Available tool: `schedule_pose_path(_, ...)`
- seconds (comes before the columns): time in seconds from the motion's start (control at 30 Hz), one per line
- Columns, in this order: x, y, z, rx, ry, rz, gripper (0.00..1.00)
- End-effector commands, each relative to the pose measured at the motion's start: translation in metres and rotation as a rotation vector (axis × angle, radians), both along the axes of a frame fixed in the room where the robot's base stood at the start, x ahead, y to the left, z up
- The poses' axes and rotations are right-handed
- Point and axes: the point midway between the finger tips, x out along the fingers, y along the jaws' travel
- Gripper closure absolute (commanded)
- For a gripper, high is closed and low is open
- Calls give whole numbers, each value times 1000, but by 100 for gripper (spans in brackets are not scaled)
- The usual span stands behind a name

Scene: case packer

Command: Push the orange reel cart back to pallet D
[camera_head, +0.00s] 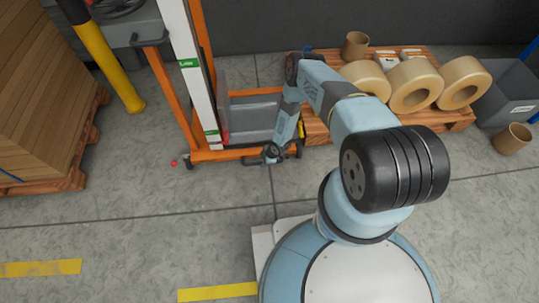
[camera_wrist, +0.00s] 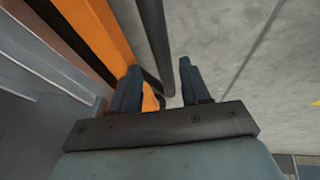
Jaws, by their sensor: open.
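The orange reel cart (camera_head: 208,155) stands upright at the centre left of the head view, with a pale mast and an orange base frame. In the wrist view its orange frame (camera_wrist: 95,30) runs along the left. My gripper (camera_head: 262,159) is low at the cart's front right corner. In the wrist view my gripper (camera_wrist: 157,88) is open, and a dark bar (camera_wrist: 155,35) extends between its fingers; I cannot tell whether they touch it. A wooden pallet (camera_head: 316,131) with tan reels (camera_head: 414,86) lies right of the cart; no letter on it is readable.
A pallet stacked with brown boards (camera_head: 40,90) stands at the left, beside a yellow post (camera_head: 108,65). A grey bin (camera_head: 510,92) and a loose tan roll (camera_head: 512,139) are at the far right. Open floor lies in front of the cart.

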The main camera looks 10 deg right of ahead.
Motion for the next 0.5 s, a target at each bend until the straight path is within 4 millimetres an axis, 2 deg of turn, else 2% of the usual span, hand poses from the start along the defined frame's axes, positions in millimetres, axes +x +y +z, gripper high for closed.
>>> schedule_pose_path(0.5, -15, -34, 79, -1, -1, -2, 54)
